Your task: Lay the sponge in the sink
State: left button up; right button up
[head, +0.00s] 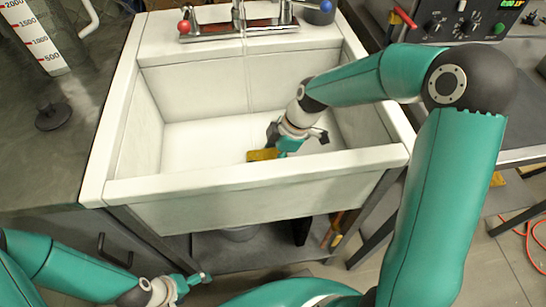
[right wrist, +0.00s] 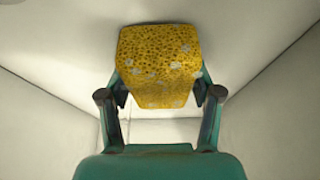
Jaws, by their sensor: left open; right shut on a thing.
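The white sink (head: 140,193) stands in the middle of the head view. The yellow sponge (head: 262,155) is inside the basin, behind the front rim. My right gripper (head: 283,146) reaches down into the basin and is shut on the sponge. In the right wrist view the speckled sponge (right wrist: 160,68) sits between the two fingers of the right gripper (right wrist: 160,98), with pale basin walls around it. I cannot tell whether the sponge touches the basin floor. My left gripper (head: 196,281) is open and empty, low in front of the sink.
A tap (head: 238,28) with red and blue knobs is at the sink's back edge. A dark counter (head: 50,130) with a measuring cylinder (head: 38,40) is on the left. A control panel (head: 465,22) is at the back right. A shelf (head: 250,265) is below the sink.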

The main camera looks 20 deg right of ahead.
jog(key=o, duration=1.2)
jog(key=shift+r, duration=0.15)
jog(key=p+v, duration=0.2)
jog(key=v, duration=1)
